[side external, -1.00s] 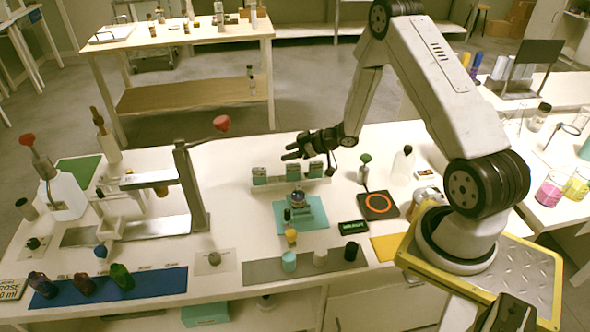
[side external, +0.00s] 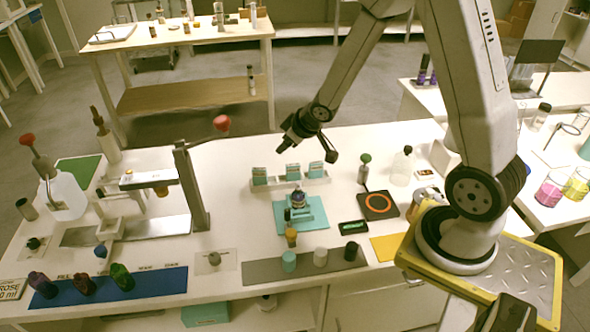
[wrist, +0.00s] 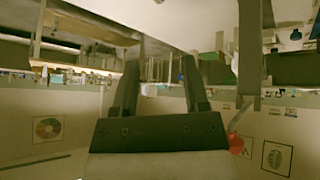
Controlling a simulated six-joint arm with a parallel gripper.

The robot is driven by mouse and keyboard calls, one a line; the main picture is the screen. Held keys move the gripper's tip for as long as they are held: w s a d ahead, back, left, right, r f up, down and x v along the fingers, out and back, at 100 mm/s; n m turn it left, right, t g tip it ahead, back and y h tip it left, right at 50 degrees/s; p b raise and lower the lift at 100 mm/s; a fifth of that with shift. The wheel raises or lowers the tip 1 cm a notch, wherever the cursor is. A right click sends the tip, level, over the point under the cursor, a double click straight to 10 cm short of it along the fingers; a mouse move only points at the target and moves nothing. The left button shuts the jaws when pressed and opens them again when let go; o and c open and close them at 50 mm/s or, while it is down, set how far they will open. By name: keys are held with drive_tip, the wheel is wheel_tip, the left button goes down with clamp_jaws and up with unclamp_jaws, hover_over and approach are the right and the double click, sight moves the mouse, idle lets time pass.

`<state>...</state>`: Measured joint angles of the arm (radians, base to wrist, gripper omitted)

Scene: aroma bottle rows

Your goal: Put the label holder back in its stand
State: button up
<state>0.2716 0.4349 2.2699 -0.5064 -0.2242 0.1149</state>
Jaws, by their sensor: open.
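My gripper (side external: 290,146) is in the air above and behind the white rack, tilted down to the left. In the wrist view its two fingers (wrist: 160,75) stand apart with nothing between them. Three small teal-and-white blocks, at left (side external: 260,175), middle (side external: 292,171) and right (side external: 316,169), sit upright in a row on the low white rack (side external: 277,186). These look like label holders in their stand, but I cannot tell which one the task names. A card sign reading ROSE (side external: 12,290) stands at the left front edge.
A teal mat (side external: 315,218) carries a small bottle before the rack. A black pad with an orange ring (side external: 377,206) and a clear bottle (side external: 402,167) are to the right.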

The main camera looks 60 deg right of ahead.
drive_tip(key=s+a+r+g, duration=0.2)
drive_tip(key=s+a, duration=0.3)
drive_tip(key=s, duration=0.2)
drive_tip(key=s+a+r+m+g, duration=0.1)
drive_tip(key=s+a+g, duration=0.1)
drive_tip(key=s+a, duration=0.2)
drive_tip(key=s, duration=0.3)
drive_tip(key=shift+s+a+r+m+g+y, duration=0.15)
drive_tip(key=shift+a+r+m+g+y, duration=0.15)
drive_tip(key=shift+a+r+g, duration=0.1)
